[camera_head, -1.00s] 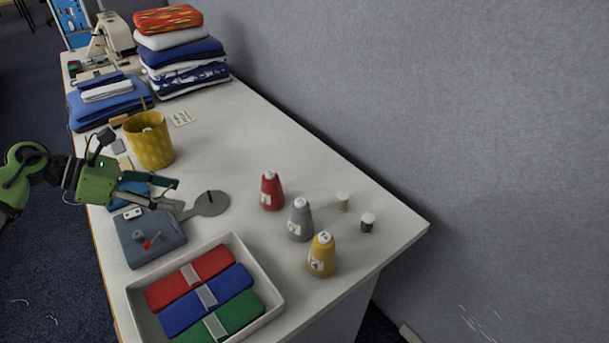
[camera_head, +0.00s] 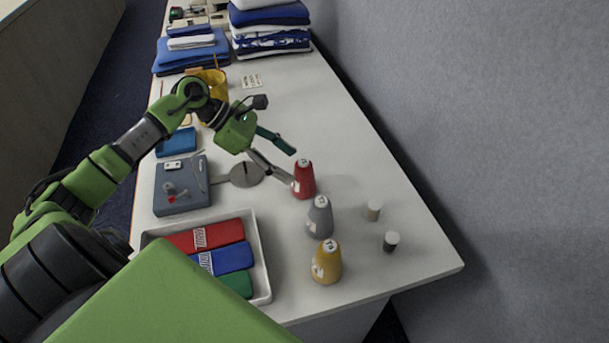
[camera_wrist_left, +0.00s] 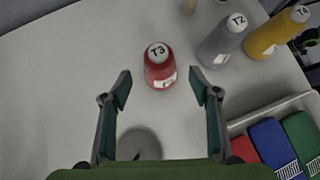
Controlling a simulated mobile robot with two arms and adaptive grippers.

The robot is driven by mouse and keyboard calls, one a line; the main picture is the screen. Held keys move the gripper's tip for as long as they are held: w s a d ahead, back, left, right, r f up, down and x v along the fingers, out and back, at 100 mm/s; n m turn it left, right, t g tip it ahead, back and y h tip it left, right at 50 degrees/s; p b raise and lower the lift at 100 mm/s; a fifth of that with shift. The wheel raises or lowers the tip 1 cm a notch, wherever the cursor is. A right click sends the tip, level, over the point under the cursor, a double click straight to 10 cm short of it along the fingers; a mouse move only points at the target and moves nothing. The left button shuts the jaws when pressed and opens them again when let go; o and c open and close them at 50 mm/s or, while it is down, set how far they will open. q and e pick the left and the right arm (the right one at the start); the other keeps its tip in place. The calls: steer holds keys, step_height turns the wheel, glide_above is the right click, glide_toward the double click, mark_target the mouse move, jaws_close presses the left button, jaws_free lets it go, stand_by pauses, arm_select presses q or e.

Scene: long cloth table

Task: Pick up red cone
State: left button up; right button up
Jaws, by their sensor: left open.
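The red cone (camera_head: 304,180) stands upright on the pale table, with a white top marked T3. My left gripper (camera_head: 292,168) is open, close to the red cone on its left side in the head view. In the left wrist view the red cone (camera_wrist_left: 160,68) stands just beyond and between the two spread fingertips (camera_wrist_left: 160,88), and neither finger visibly touches it. A grey cone (camera_head: 319,217) marked T2 and a yellow cone (camera_head: 326,262) marked T4 stand in a row nearer the front. My right gripper is not in view.
A white tray (camera_head: 262,262) with red, blue and green folded cloths lies at the front. Two small spools (camera_head: 374,210) (camera_head: 391,241) stand right of the cones. A grey box (camera_head: 182,186), a flat grey disc (camera_head: 246,174) and a yellow bin (camera_head: 215,84) lie left and behind.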

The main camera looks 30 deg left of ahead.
mark_target(304, 174)
arm_select(q)
steer(key=shift+p+x, duration=0.35)
steer(key=shift+x, duration=0.55)
steer(key=p+x, duration=0.1)
steer(key=x, duration=0.2)
steer(key=shift+w+d, duration=0.2)
steer(key=shift+d, duration=0.05)
steer(key=shift+w+d+f, duration=0.15)
steer(key=shift+d+f, duration=0.05)
steer(key=shift+f, duration=0.2)
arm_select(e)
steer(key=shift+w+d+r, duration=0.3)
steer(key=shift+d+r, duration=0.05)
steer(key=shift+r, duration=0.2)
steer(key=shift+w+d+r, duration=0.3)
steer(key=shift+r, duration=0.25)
arm_select(q)
steer(key=c, duration=1.3)
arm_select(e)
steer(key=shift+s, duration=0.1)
